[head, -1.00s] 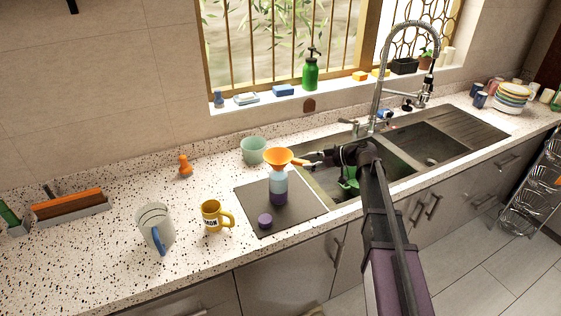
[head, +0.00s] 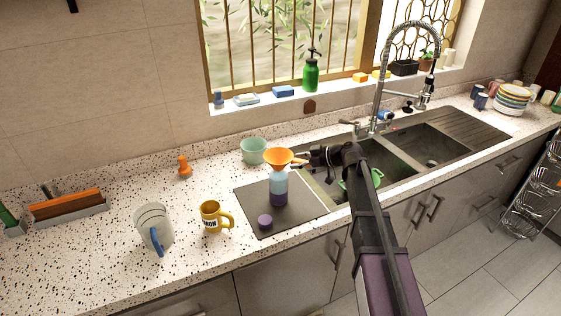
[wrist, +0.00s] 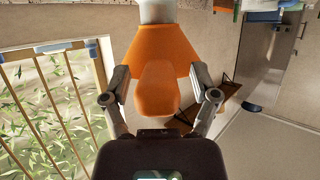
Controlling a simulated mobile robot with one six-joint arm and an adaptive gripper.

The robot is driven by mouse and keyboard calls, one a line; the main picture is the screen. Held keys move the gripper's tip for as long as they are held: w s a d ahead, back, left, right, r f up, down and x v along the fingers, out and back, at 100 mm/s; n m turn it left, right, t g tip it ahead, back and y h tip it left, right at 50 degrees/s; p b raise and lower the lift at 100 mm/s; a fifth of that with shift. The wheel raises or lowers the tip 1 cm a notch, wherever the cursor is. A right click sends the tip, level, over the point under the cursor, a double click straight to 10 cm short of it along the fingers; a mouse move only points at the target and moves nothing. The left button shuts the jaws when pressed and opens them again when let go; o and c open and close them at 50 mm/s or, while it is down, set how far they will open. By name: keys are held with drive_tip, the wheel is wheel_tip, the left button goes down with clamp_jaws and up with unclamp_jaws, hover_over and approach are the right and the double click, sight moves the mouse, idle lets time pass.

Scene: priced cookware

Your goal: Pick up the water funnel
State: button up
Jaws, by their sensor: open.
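The orange water funnel (head: 279,157) sits on top of a bottle (head: 279,188) with blue and purple contents, on a dark mat. My gripper (head: 300,159) is at the funnel's right side in the head view. In the wrist view the funnel (wrist: 160,75) lies between the two open fingers of my gripper (wrist: 160,88), with a finger on either side. I cannot tell whether the fingers touch it.
A purple cap (head: 265,221) lies on the dark mat (head: 305,205). A mint cup (head: 253,150) stands behind the bottle. A yellow mug (head: 211,216) and a pale pitcher (head: 154,228) stand to the left. The sink (head: 400,170) is to the right.

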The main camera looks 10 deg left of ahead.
clamp_jaws()
drive_tip(key=shift+r, duration=0.2)
idle(0.3)
wheel_tip(320, 180, up, 3)
drive_tip(key=p, duration=0.3)
drive_tip(key=s+a+p, duration=0.1)
drive_tip(key=s+a, duration=0.2)
drive_tip(key=s, duration=0.4)
drive_tip(key=s+a+r+p, duration=0.1)
drive_tip(key=s+a, duration=0.2)
drive_tip(key=s, duration=0.4)
drive_tip(key=shift+s+a+r, duration=0.15)
drive_tip(key=shift+s+r, duration=0.15)
drive_tip(key=shift+s, duration=0.05)
drive_tip(key=shift+f+b, duration=0.8)
